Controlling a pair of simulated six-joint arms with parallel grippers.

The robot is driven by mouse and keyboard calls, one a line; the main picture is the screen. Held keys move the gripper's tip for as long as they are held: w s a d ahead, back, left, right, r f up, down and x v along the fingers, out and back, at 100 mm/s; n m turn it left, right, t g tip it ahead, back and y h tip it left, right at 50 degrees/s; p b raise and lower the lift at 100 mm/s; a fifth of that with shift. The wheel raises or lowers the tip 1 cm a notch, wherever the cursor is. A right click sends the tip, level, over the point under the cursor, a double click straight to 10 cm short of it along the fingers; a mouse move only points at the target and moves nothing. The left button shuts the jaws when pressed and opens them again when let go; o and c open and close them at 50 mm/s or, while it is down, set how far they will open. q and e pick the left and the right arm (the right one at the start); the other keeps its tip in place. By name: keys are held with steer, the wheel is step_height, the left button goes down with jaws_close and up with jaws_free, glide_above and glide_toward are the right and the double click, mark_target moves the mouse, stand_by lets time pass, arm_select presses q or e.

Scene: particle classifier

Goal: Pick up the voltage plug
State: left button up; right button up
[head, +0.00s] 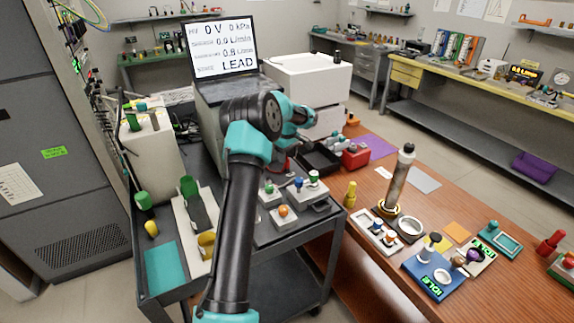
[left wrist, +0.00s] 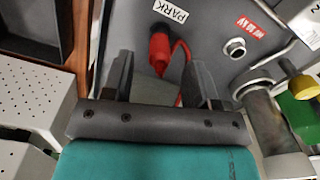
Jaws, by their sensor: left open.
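The voltage plug (left wrist: 160,50) is red with a red cable and shows at the top middle of the left wrist view. It sits at a grey panel, beside a white PARK label (left wrist: 170,10). My left gripper (left wrist: 158,66) is open, its two dark fingers on either side of the plug's line and pointing toward the panel. The plug appears between and beyond the fingertips; I cannot tell whether they touch it. A round metal socket (left wrist: 236,47) is to the right, under a red-and-white label. In the head view my arm hides the plug and fingertips. My right gripper is not in view.
A screen (head: 221,47) stands behind my arm. A black tray (head: 320,157) and a red box (head: 355,157) are to the right. The wooden table (head: 335,235) holds several small devices. In the left wrist view, a metal cylinder (left wrist: 268,118) is close right of the gripper.

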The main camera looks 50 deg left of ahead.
mark_target(287, 165)
arm_select(q)
steer(key=shift+f, duration=1.35)
steer(key=shift+c, duration=0.3)
jaws_close()
